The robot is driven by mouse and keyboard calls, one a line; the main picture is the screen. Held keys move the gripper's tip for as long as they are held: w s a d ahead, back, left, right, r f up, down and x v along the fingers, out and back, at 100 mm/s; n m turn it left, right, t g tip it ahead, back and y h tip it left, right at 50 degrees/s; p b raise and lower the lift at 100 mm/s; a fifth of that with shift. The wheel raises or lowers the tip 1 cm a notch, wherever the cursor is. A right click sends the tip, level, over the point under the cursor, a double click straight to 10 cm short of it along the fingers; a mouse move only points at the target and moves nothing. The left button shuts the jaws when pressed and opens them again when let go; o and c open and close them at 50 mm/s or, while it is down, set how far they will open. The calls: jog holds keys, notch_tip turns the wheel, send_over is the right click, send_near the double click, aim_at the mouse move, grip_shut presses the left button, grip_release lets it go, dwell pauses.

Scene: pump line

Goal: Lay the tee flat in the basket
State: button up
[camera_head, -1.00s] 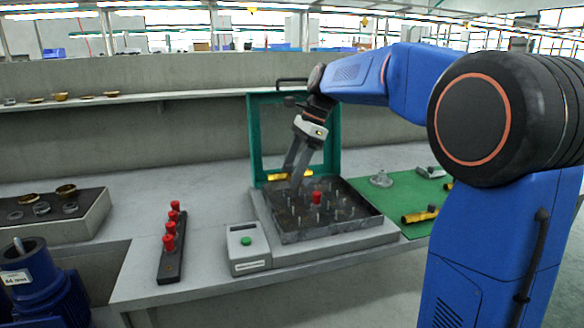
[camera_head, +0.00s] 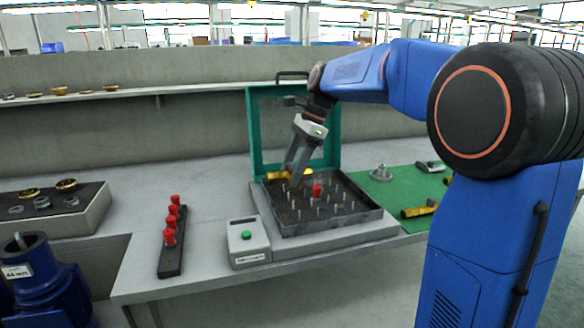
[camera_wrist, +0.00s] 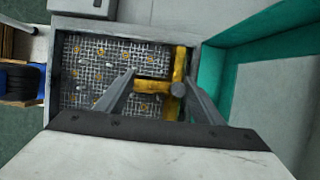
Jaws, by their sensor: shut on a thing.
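My gripper (camera_head: 292,185) points down at the back left of the basket (camera_head: 345,228), a dark shallow tray with upright pins. It is shut on the yellow tee (camera_head: 278,175). In the wrist view the tee (camera_wrist: 180,65) has its long run along the right wall of the basket (camera_wrist: 58,75). Its short branch points left, between my fingers. A grey round part sits on or in front of the tee where run and branch meet. The tee looks about level, but I cannot tell whether it touches the basket floor.
A green upright frame (camera_head: 253,130) stands behind the basket. A red knob (camera_head: 317,190) is inside it. A grey box with a green button (camera_head: 246,236) and a rack of red knobs (camera_head: 170,240) stand left. A green mat (camera_head: 400,182) with fittings is right.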

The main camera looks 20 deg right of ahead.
jog(key=shift+f, duration=1.1)
